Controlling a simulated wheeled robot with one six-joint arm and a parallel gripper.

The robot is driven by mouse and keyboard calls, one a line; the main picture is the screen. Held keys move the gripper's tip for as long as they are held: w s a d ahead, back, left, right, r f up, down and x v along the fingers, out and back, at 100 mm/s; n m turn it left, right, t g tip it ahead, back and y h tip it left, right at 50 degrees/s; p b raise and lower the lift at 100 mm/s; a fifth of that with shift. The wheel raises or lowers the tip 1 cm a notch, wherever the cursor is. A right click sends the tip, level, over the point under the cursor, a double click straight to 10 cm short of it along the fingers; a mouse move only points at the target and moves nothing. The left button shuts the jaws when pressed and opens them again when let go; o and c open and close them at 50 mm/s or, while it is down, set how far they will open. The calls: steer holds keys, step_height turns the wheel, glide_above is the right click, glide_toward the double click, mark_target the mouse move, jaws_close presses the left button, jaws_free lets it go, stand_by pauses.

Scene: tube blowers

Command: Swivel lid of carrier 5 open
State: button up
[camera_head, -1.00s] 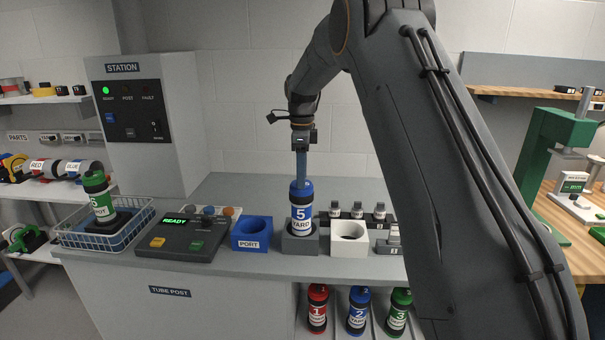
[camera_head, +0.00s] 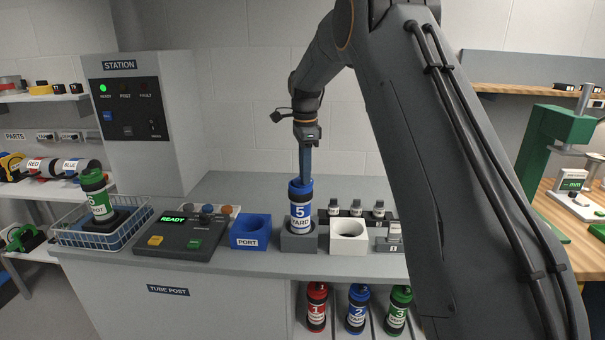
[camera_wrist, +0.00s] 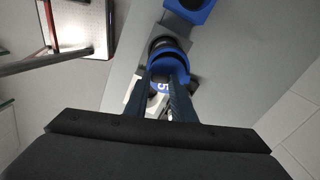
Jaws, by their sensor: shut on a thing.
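Carrier 5 (camera_head: 301,211), white-labelled with a blue top, stands upright in a grey holder (camera_head: 299,243) on the counter. My gripper (camera_head: 305,177) points straight down onto its top and is shut on the blue lid (camera_head: 296,187). In the wrist view my gripper's two fingers (camera_wrist: 168,78) reach the blue lid (camera_wrist: 172,64), and a dark round area (camera_wrist: 161,45) shows beside it. I cannot tell for sure how far the lid is turned. My fingers hide part of the lid.
The blue port (camera_head: 251,232) stands left of the holder, and a white round-holed block (camera_head: 349,238) stands right of it. A control box (camera_head: 184,234) reads READY. A wire basket (camera_head: 104,230) holds a green carrier (camera_head: 97,196). Several small items line the counter behind the white block.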

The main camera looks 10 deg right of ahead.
steer(key=n, duration=0.2)
steer(key=d+n, duration=0.1)
steer(key=d+n+b, duration=0.1)
steer(key=n, duration=0.1)
steer(key=shift+w+d+n, duration=0.15)
steer(key=shift+w+n, duration=0.15)
steer(key=shift+w, duration=0.05)
steer(key=w+d+n+b, duration=0.2)
steer(key=w+n, duration=0.4)
steer(key=n, duration=1.1)
steer(key=shift+w+b, duration=0.15)
steer(key=shift+b, duration=0.3)
steer(key=shift+n, duration=0.3)
steer(key=o, duration=1.1)
steer(key=shift+c, duration=0.2)
